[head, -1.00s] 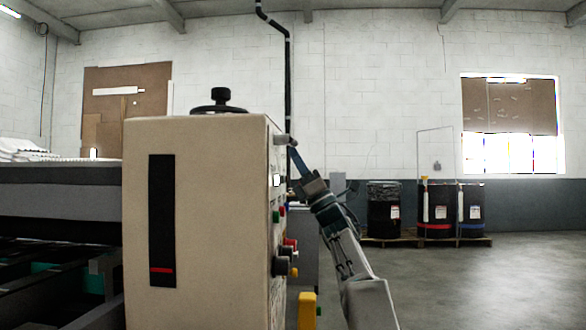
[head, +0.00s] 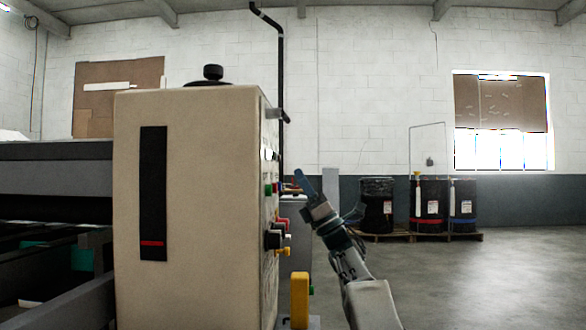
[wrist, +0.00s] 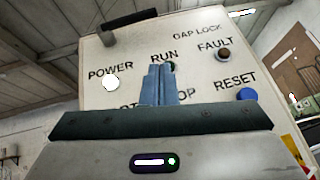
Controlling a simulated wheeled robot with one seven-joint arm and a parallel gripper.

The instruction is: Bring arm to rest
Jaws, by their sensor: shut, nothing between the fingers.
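My gripper (head: 304,184) is to the right of the beige machine cabinet (head: 200,215) in the head view, its blue fingers pointing up and toward the cabinet's right side. In the wrist view, my gripper (wrist: 159,72) is shut and empty, with its two blue fingers together. The control panel (wrist: 190,45) fills the background there, with POWER, RUN, FAULT and RESET labels. A white lit POWER light (wrist: 111,83), a dark FAULT light (wrist: 223,54) and a blue RESET button (wrist: 247,94) show. The fingers partly cover the RUN light and lower labels.
A yellow post (head: 299,300) stands by the cabinet's lower right, close to my arm. Dark drums (head: 430,205) stand on a pallet at the back right. The floor (head: 480,285) on the right is clear. A conveyor-like machine (head: 55,180) adjoins the cabinet's left.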

